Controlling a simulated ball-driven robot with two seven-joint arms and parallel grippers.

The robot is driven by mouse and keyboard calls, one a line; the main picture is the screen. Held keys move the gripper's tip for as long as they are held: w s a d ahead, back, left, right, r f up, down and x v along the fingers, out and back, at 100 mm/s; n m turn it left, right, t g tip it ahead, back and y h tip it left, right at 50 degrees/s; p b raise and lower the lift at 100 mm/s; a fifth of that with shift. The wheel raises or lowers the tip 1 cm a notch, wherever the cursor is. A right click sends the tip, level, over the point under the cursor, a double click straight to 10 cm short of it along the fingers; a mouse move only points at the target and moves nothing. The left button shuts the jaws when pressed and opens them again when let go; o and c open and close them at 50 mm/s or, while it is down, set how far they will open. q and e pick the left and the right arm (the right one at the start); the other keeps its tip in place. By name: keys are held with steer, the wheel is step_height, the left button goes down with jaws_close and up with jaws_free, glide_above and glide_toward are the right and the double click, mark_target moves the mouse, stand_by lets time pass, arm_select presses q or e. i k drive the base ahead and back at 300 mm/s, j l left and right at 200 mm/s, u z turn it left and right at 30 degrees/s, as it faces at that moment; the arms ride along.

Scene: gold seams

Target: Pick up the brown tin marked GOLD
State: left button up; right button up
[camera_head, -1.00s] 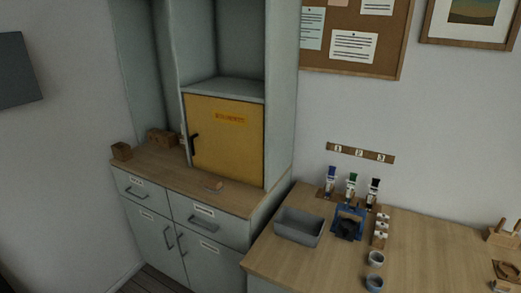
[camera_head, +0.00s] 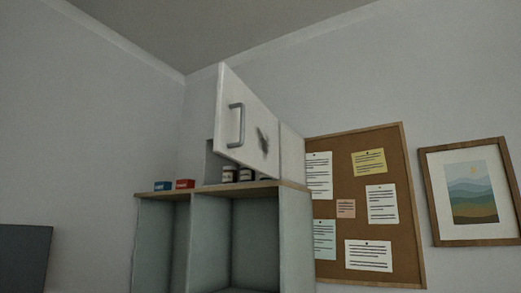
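Several small dark jars or tins with pale labels (camera_head: 229,174) stand on the cabinet's top shelf, partly hidden behind a white door. Their markings are too small to read, and I cannot tell which one, if any, is the brown tin marked GOLD. The white door (camera_head: 245,122) has a grey handle and a dark smudge, and it stands swung open and outward. Neither of my grippers is in the view.
A blue box (camera_head: 162,186) and a red box (camera_head: 185,184) sit on the cabinet top (camera_head: 160,194) at the left. Open grey compartments lie below. A cork board (camera_head: 375,143) and a framed picture (camera_head: 471,192) hang at the right.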

mark_target(230, 174)
steer(key=i+j+z, duration=0.15)
steer(key=j+z, duration=0.3)
steer(key=j, duration=1.1)
steer(key=j+z, duration=0.5)
steer(key=j, duration=1.1)
steer(key=k, duration=0.05)
